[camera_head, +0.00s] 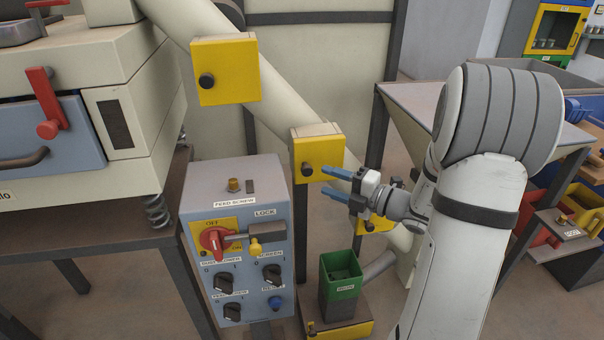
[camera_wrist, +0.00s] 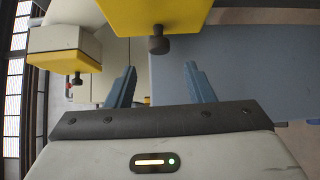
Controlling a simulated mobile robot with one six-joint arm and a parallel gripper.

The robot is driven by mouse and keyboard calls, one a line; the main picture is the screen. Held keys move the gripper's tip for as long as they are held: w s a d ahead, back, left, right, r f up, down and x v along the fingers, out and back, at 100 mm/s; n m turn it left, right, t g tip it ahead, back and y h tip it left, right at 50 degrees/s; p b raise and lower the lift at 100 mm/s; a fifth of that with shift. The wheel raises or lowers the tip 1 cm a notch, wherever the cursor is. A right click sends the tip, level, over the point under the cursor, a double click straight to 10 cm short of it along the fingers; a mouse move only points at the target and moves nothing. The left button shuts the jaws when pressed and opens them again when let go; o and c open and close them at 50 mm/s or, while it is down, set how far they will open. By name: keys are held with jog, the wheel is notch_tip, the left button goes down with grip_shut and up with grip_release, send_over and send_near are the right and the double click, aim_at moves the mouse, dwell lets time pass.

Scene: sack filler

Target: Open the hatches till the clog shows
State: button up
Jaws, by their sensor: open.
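Yellow hatches with dark round knobs sit along a slanting cream pipe (camera_head: 285,85) in the head view. The upper hatch (camera_head: 225,70) and the middle hatch (camera_head: 318,153) look closed. A lower hatch (camera_head: 374,226) is mostly hidden behind my gripper and arm. My gripper (camera_head: 326,181) is open and empty, its blue fingers pointing left just below the middle hatch. In the wrist view a yellow hatch (camera_wrist: 150,14) with a dark knob (camera_wrist: 158,45) is ahead of the open fingers, apart from them. Another yellow hatch (camera_wrist: 65,62) is at left. No clog is visible.
A grey control box (camera_head: 235,240) with a red switch handle (camera_head: 213,240) stands left of my gripper. A green-rimmed bin (camera_head: 341,275) stands below it. A hopper table (camera_head: 415,97) and coloured bins (camera_head: 580,205) are at right. A sieve machine (camera_head: 90,130) is at left.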

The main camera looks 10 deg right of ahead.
aim_at(311, 172)
jog(key=shift+m, duration=0.4)
jog(key=x, duration=0.2)
jog(key=b+x, duration=0.1)
jog(key=x, duration=0.4)
jog(key=shift+w, duration=0.55)
grip_shut()
